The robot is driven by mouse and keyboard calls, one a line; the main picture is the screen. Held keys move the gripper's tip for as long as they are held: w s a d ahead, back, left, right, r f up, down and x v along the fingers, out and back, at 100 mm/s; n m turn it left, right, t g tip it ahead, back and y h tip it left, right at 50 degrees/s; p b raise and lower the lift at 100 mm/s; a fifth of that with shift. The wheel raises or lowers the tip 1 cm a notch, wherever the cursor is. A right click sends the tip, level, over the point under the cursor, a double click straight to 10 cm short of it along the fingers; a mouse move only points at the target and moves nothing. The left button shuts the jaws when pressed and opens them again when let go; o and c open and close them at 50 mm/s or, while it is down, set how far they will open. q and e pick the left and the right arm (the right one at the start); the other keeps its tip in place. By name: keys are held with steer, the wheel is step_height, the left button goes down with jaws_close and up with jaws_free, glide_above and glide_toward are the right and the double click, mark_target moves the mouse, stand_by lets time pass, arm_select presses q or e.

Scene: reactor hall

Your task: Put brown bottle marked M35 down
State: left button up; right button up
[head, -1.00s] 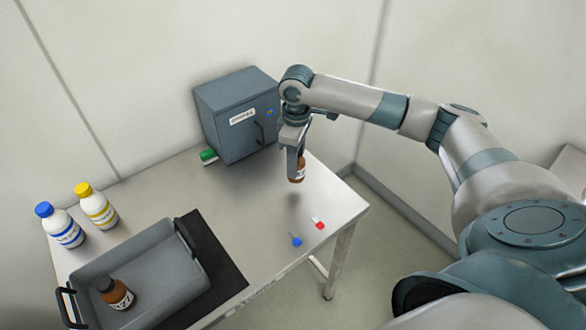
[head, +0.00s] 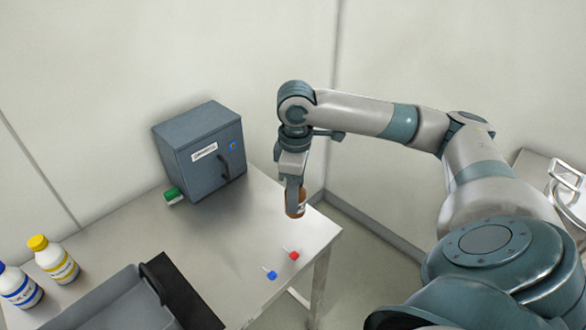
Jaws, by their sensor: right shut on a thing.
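My right gripper (head: 296,203) points down over the right part of the metal table (head: 215,246). It is shut on a brown bottle (head: 297,209), upright and partly hidden by the fingers. I cannot read the bottle's marking from here. The bottle is close to the table's right edge, and I cannot tell for sure whether its base touches the top. My left gripper is not in view.
A grey cabinet (head: 190,167) stands at the table's back, with a green-capped item (head: 173,196) beside it. Small blue (head: 271,275) and red (head: 293,255) items lie near the front right edge. A yellow-capped bottle (head: 58,265), a blue-capped bottle (head: 20,292) and a grey tray (head: 117,295) are at left.

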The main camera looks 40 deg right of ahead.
arm_select(q)
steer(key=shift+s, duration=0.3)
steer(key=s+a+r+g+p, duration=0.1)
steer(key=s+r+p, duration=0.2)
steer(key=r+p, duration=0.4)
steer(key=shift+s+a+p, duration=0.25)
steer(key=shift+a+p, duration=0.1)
steer(key=shift+p, duration=0.05)
arm_select(e)
steer(key=s+a+r+m, duration=0.1)
steer(key=a+r+m, duration=0.2)
steer(key=a, duration=0.6)
steer(key=a+r+m, duration=0.4)
steer(key=a+r, duration=0.2)
steer(key=a, duration=0.3)
steer(key=shift+s+r+m, duration=0.15)
steer(key=shift+s+m, duration=0.15)
steer(key=shift+s, duration=0.05)
